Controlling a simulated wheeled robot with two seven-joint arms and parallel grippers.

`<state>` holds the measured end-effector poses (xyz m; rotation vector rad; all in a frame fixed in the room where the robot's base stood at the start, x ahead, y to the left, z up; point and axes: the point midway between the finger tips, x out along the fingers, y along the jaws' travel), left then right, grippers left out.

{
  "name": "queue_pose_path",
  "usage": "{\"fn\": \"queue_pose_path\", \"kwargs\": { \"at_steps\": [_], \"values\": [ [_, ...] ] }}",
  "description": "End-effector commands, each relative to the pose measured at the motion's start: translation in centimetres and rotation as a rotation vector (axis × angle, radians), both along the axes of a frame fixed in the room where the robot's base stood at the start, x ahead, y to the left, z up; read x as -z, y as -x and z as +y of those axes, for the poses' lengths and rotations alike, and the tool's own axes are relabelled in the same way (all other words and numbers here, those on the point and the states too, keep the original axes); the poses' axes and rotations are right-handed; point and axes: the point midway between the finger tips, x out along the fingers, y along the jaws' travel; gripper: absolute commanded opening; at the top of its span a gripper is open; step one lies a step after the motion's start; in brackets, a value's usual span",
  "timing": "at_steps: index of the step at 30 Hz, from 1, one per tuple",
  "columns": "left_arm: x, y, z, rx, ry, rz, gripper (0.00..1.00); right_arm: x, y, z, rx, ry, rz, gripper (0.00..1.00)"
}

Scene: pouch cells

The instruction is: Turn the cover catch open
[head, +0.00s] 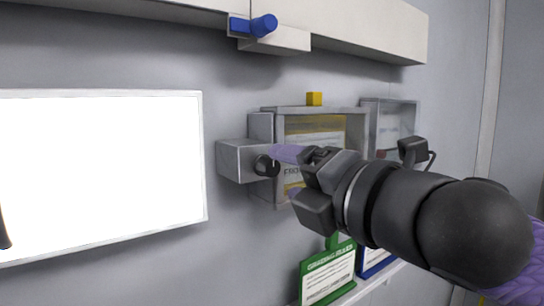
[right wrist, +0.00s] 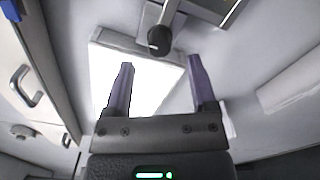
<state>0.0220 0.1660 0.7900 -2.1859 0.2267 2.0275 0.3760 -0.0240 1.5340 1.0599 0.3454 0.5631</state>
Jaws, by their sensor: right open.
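The cover catch is a round black knob (head: 266,165) with a light line on its face, on a grey block (head: 235,160) at the left side of a framed clear cover (head: 355,112). My right gripper (head: 290,173) is open and empty, with purple fingers spread. In the right wrist view the gripper (right wrist: 161,66) points toward the knob, which appears between and beyond the fingertips. It looks close but apart. The gripper hides part of the cover. My left gripper is not seen.
A white lit panel (head: 100,170) is left of the catch. Green (head: 328,275) and blue-edged signs stand below. A second clear box (head: 402,110) is to the right.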

Motion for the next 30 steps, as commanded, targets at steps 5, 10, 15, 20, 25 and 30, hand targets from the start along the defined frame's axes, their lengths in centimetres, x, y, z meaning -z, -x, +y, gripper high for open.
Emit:
{"fn": "queue_pose_path", "kwargs": {
  "at_steps": [5, 10, 15, 20, 25, 30],
  "values": [
    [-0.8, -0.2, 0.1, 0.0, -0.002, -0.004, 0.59, -0.2, -2.6, 1.9, -0.001, -0.002, 0.002, 0.73],
    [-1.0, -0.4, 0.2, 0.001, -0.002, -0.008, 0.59, -0.1, -3.6, 2.6, 0.0, -0.002, 0.0, 0.73],
    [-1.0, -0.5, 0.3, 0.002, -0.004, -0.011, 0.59, 0.0, -3.7, 2.6, 0.001, -0.002, -0.001, 0.73],
    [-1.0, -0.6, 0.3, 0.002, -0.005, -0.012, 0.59, 0.0, -3.7, 2.6, 0.001, -0.003, 0.0, 0.54],
    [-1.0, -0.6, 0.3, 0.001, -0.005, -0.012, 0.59, -0.1, -3.7, 2.6, 0.0, -0.002, 0.0, 0.18],
    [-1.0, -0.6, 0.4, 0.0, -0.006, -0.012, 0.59, 0.0, -3.7, 2.6, 0.0, -0.002, 0.0, 0.0]
  ]
}}
